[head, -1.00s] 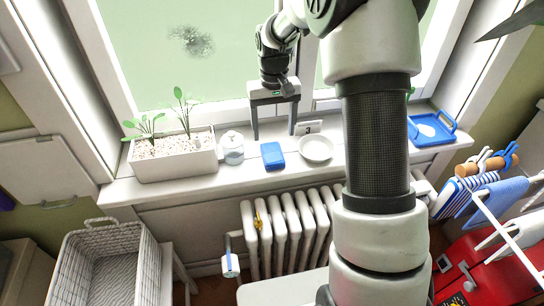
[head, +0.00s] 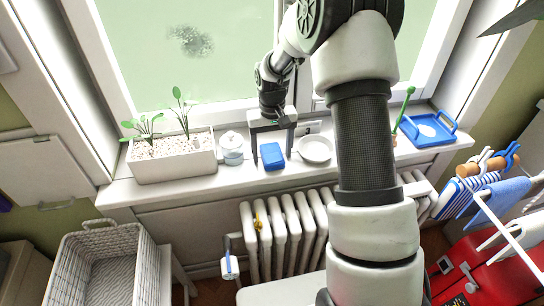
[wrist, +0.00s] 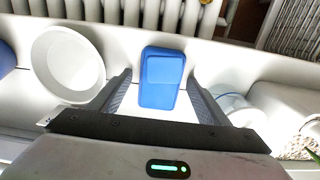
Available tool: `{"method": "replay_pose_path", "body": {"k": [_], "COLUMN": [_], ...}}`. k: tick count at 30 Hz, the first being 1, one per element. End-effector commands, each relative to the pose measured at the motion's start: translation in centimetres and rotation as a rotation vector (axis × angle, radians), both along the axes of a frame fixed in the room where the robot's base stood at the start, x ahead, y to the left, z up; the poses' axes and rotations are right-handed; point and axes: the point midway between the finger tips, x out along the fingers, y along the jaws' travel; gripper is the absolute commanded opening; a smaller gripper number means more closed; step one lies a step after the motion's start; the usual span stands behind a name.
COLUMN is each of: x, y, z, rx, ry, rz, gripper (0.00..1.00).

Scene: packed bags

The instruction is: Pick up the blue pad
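The blue pad (head: 272,156) is a small rounded block on the white windowsill, between a glass jar and a white bowl. It also shows in the wrist view (wrist: 161,78), centred ahead of my gripper. My gripper (head: 272,154) is open over the sill, with one finger to each side of the pad. In the wrist view its fingertips (wrist: 160,76) reach toward the pad's two sides with gaps left, and nothing is held. I cannot tell how high the tips are above the sill.
A white bowl (head: 315,149) stands close right of the pad. A glass jar (head: 231,148) and a planter (head: 172,158) stand left. A blue tray (head: 430,130) is farther right. A radiator (head: 290,225) is below the sill's front edge.

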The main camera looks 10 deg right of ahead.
Motion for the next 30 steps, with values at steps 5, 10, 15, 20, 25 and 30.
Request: {"method": "replay_pose_path", "body": {"k": [5, 10, 15, 20, 25, 30], "x": [0.0, 0.0, 0.0, 0.1, 0.1, 0.1], "y": [0.0, 0.0, 0.0, 0.0, 0.0, 0.0], "z": [0.0, 0.0, 0.2, 2.3, 5.9, 8.7], "rx": [0.0, 0.0, 0.0, -0.001, -0.001, 0.0], "ry": [0.0, 0.0, 0.0, -0.004, -0.005, -0.003], "rz": [0.0, 0.0, 0.0, 0.0, 0.001, 0.0], "gripper": [0.4, 0.26, 0.26, 0.26, 0.26, 0.26]}}
